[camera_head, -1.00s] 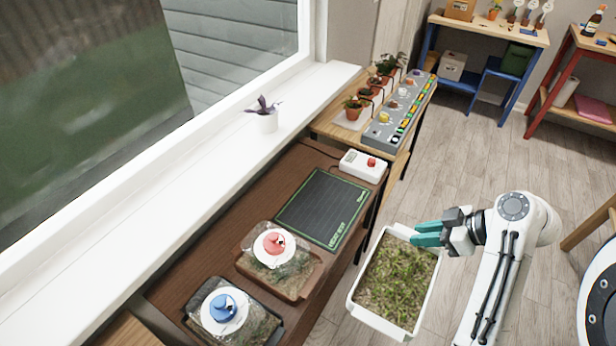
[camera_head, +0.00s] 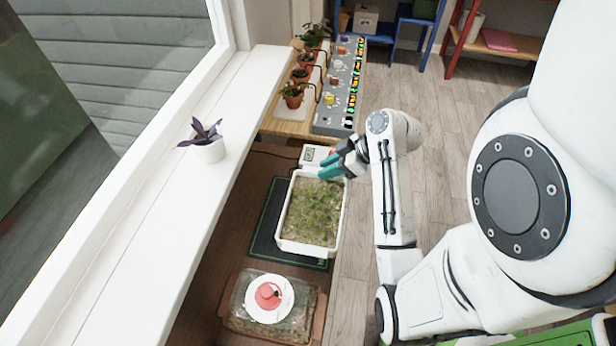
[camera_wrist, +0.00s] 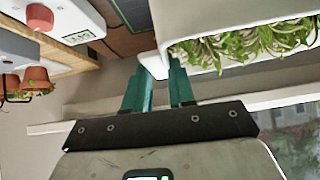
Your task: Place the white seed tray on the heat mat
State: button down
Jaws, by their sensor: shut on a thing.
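The white seed tray (camera_head: 306,249), filled with green seedlings, is over the right part of the dark, green-edged heat mat (camera_head: 262,236) in the head view. The mat's left strip and near edge show; the tray hides the rest. I cannot tell whether the tray touches the mat or hangs just above it. My gripper (camera_head: 331,168), with teal fingers, is shut on the tray's rim at its far right corner. In the wrist view, the fingers (camera_wrist: 160,88) meet the corner of the white tray (camera_wrist: 225,18), with seedlings along its edge.
A white controller box (camera_head: 312,155) stands just beyond the tray, partly hidden by my gripper. A lidded brown tray with a red knob (camera_head: 267,295) sits nearer on the brown bench. Potted plants (camera_head: 292,96) and a grey panel (camera_head: 340,95) are farther back. The white sill (camera_head: 150,230) runs along the left.

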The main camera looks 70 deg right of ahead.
jog(key=shift+w+d+f+p, duration=0.15)
jog(key=shift+w+d+f, duration=0.6)
jog(key=shift+f, duration=0.9)
jog(key=shift+w+d+f+p, duration=0.15)
jog(key=shift+w+d+f, duration=0.35)
jog(key=shift+w+f, duration=0.85)
jog(key=shift+w+d+f+p, duration=0.15)
jog(key=shift+w+d+f, duration=0.5)
jog(key=shift+f, duration=1.25)
jog(key=c, duration=1)
grip_release()
jog(key=shift+o, duration=0.2)
jog(key=shift+r, duration=0.1)
jog(key=a+v, duration=0.1)
jog(key=v, duration=1)
jog(key=shift+s+d+r+b, duration=0.3)
jog(key=shift+d+r, duration=0.05)
jog(key=shift+d, duration=0.1)
